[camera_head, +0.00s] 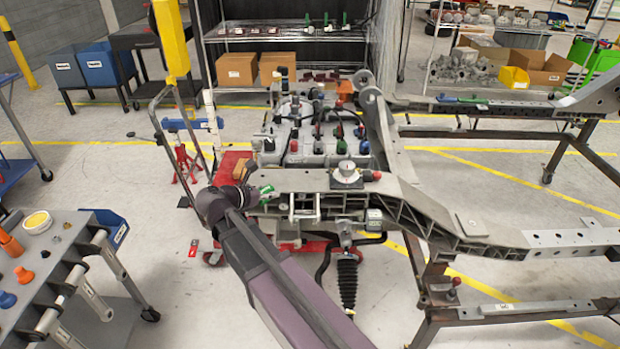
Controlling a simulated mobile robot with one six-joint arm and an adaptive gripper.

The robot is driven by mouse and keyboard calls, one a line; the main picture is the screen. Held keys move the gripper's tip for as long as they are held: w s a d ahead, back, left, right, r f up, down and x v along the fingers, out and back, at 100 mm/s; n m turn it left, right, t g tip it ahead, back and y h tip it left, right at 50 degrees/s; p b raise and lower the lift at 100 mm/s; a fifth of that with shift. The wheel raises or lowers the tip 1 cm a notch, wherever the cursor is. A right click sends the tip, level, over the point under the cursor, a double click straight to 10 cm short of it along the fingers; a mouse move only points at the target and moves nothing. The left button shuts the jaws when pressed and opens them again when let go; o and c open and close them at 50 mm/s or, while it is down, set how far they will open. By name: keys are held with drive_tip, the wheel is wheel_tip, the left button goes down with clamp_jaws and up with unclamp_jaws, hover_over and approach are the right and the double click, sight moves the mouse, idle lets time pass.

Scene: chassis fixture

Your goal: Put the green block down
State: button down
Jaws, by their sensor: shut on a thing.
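My arm reaches up from the bottom middle to the near end of the grey chassis rail (320,181). My gripper (258,194) is small and dark here, partly hidden by my own wrist. It is shut on a small green block (267,189) with a pale part, at the left end of the rail. The fingertips are too small to make out clearly. I cannot tell whether the block touches the rail or is held just off it.
A dial gauge (346,172) stands on the rail right of the block. An engine-like assembly (312,135) sits behind it. A grey tool cart (55,270) is at the lower left. A red jack stand (186,164) stands behind my arm. Open floor lies between cart and arm.

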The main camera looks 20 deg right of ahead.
drive_tip(key=shift+a, duration=0.1)
drive_tip(key=shift+w+f, duration=0.1)
drive_tip(key=shift+w, duration=0.4)
drive_tip(key=b, duration=0.1)
hover_over(280, 177)
drive_tip(key=s, duration=0.1)
drive_tip(key=shift+s+a+f, duration=0.2)
drive_tip(key=shift+a+f, duration=0.05)
drive_tip(key=shift+f, duration=0.35)
drive_tip(key=shift+w, duration=0.1)
drive_tip(key=shift+w+d, duration=0.15)
drive_tip(key=shift+w, duration=0.1)
drive_tip(key=shift+w+d+f+b, duration=0.15)
drive_tip(key=shift+w+f+b, duration=0.1)
drive_tip(key=shift+f+b, duration=1.6)
drive_tip(key=shift+b, duration=0.2)
drive_tip(key=shift+f, duration=0.2)
